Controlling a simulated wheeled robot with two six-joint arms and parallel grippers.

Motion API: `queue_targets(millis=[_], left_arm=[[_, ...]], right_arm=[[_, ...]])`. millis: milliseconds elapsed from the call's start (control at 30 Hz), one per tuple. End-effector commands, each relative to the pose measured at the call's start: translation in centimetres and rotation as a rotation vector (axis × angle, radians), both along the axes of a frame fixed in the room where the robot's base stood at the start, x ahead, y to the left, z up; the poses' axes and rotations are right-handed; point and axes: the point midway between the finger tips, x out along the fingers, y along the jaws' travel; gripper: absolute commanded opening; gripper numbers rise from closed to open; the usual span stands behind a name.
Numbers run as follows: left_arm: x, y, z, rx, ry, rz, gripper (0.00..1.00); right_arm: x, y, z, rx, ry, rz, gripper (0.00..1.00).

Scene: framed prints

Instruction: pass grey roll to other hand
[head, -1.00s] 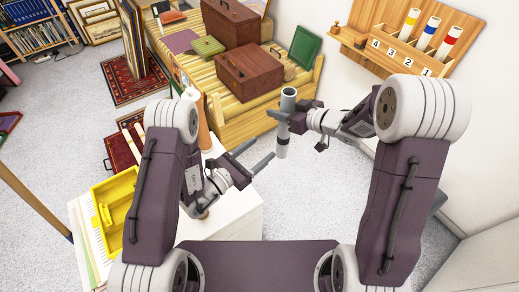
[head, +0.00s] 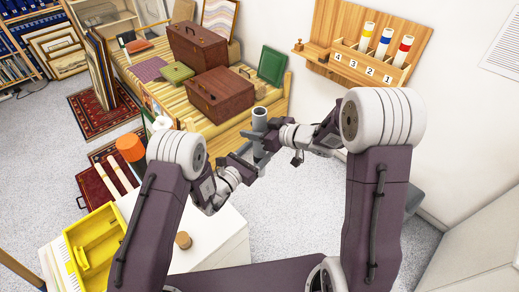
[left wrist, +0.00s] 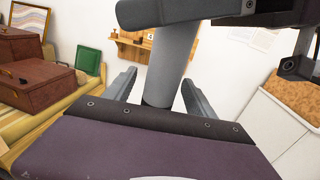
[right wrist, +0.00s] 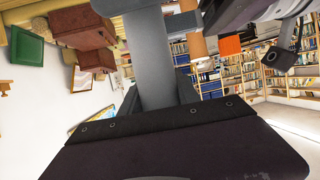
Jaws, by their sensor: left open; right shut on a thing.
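The grey roll (head: 259,121) stands roughly upright in the air, in front of the wooden bench. My right gripper (head: 266,139) is shut on it from the right. My left gripper (head: 252,163) is open, close below the right one. In the left wrist view the roll (left wrist: 172,70) passes between the left gripper's two spread fingers (left wrist: 160,95), with a gap on each side. A grey finger of the other gripper crosses the roll above. In the right wrist view the roll (right wrist: 150,60) sits between the right fingers (right wrist: 158,95).
A wooden wall rack (head: 365,50) with numbered slots holds white rolls with yellow, blue and red bands. Brown cases (head: 222,95) lie on the bench. A white cabinet (head: 215,240) and a yellow tray (head: 98,250) are below my left arm. Open floor lies right of the cabinet.

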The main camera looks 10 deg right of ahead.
Motion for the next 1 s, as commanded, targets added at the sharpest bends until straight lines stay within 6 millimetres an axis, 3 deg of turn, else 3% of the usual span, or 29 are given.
queue_targets(millis=[33, 200, 267, 300, 367, 400, 733, 1000], left_arm=[[0.0, 0.0, 0.0, 0.0, 0.0, 0.0, 0.61], [0.0, 0.0, 0.0, 0.0, 0.0, 0.0, 0.14], [0.0, 0.0, 0.0, 0.001, 0.001, 0.001, 0.0], [0.0, 0.1, 0.0, 0.001, -0.001, 0.001, 0.0], [0.0, 0.1, 0.0, 0.001, -0.001, 0.001, 0.0], [0.0, 0.1, 0.0, 0.001, -0.001, 0.001, 0.0], [0.0, 0.0, 0.0, 0.001, -0.001, 0.0, 0.0], [0.0, 0.0, 0.0, 0.001, -0.001, 0.0, 0.0]], right_arm=[[0.0, 0.0, 0.0, 0.001, -0.001, 0.0, 0.0], [0.0, 0.0, 0.0, 0.0, 0.0, 0.0, 0.0], [0.0, 0.0, 0.0, 0.0, 0.0, 0.0, 0.0], [0.0, 0.0, 0.0, 0.0, 0.0, 0.0, 0.44], [0.0, 0.0, 0.0, 0.0, 0.0, 0.0, 0.6], [0.0, 0.0, 0.0, 0.0, 0.0, 0.0, 0.64], [0.0, 0.0, 0.4, 0.0, -0.002, -0.001, 0.64], [0.1, 0.0, 6.4, -0.002, -0.009, 0.001, 0.64]])
